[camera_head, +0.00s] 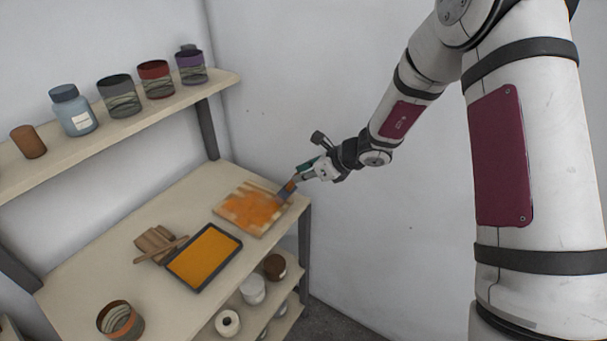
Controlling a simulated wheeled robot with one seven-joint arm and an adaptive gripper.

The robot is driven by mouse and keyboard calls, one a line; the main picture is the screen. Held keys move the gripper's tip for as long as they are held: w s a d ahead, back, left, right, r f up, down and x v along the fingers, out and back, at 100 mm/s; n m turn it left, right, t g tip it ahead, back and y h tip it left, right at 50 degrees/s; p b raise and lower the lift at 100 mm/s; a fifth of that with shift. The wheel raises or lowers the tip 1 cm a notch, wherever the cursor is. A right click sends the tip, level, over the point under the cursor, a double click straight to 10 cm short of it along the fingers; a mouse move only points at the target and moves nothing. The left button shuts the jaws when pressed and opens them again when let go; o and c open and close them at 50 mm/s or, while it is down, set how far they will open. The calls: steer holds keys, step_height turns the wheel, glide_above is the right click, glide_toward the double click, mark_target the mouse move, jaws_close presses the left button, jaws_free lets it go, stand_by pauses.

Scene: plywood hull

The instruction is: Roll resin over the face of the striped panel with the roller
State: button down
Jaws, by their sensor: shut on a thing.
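The striped panel (233,230) lies flat on the workbench near its right end. Orange resin covers much of its face in an uneven patch, with bare pale wood showing along the edges and at the top right. My gripper (308,172) is shut on the roller (286,189), which has a teal handle and an orange-smeared end. The roller is at the panel's right side, over or touching its face; I cannot tell which. A dark-rimmed tray (192,284) of orange resin lies left of and nearer than the panel.
Wooden sticks (155,241) lie beside the tray. A striped open can (119,320) stands at the bench's near left. A wall shelf (120,125) above holds several cans and jars. A lower shelf (296,311) holds more containers. White walls bound the bench behind and at right.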

steer(key=shift+f, duration=0.4)
steer(key=shift+w+a, duration=0.1)
steer(key=shift+w+a+b, duration=0.6)
steer(key=shift+w+a, duration=0.3)
steer(key=shift+a, duration=0.25)
steer(key=shift+w+a+b, duration=0.6)
steer(key=shift+w+a, duration=0.25)
steer(key=shift+a, duration=0.25)
steer(key=shift+a, duration=0.1)
steer(key=shift+w+a+r+b, duration=0.1)
steer(key=shift+w+a+b, duration=0.5)
steer(key=shift+w+a, duration=0.4)
steer(key=shift+w+a+b, duration=1.15)
steer(key=shift+w+a, duration=0.55)
steer(key=shift+a, duration=0.65)
steer(key=shift+s+d+p, duration=0.55)
steer(key=shift+s+d, duration=0.4)
steer(key=shift+d, duration=0.25)
steer(key=shift+s+d+p, duration=0.55)
steer(key=shift+s+d, duration=0.35)
steer(key=shift+d, duration=0.25)
